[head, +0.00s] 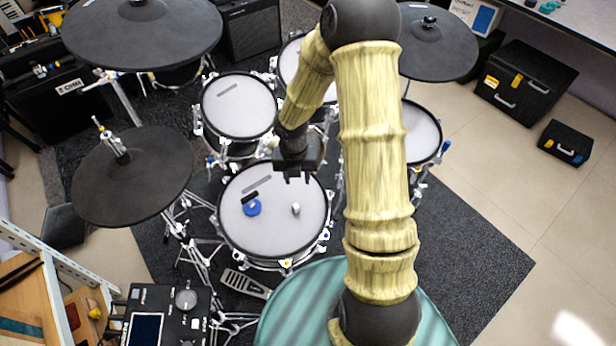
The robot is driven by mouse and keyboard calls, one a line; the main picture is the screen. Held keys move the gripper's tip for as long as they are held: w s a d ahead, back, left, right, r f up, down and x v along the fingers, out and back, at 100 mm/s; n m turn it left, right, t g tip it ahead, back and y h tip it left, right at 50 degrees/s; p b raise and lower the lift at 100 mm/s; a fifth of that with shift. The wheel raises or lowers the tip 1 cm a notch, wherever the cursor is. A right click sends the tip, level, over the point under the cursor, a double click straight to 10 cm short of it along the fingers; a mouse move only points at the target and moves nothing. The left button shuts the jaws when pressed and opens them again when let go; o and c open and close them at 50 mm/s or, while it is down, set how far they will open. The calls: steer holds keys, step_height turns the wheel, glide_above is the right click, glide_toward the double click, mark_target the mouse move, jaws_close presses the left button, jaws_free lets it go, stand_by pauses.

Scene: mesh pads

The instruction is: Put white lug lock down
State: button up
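The white lug lock (296,208) is a small pale piece on the white mesh pad (275,235) of the nearest drum, right of the pad's middle. It appears to stand on the pad, though its exact contact with the surface is too small to tell. My gripper (298,180) is just behind it in the picture, over the pad's far part. Its two dark fingertips are apart, with nothing visible between them. The lug lock shows clear of the fingers.
A blue round piece (252,207) and a small black piece (250,197) lie on the pad's left part. Other drum pads (239,102) stand behind, and a dark cymbal pad (133,180) is at left. Metal rims and stands surround the pad.

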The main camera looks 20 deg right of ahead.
steer(key=s+r+m+t, duration=0.1)
steer(key=s+r+m, duration=0.5)
steer(key=m, duration=0.9)
steer(key=s+r+m+t, duration=0.1)
steer(key=s+r+m, duration=0.5)
steer(key=m, duration=1)
step_height(320, 180, up, 3)
steer(key=shift+a+r+m+y, duration=0.15)
steer(key=shift+a+m+y, duration=0.15)
steer(key=shift+a, duration=0.15)
steer(key=shift+a, duration=0.15)
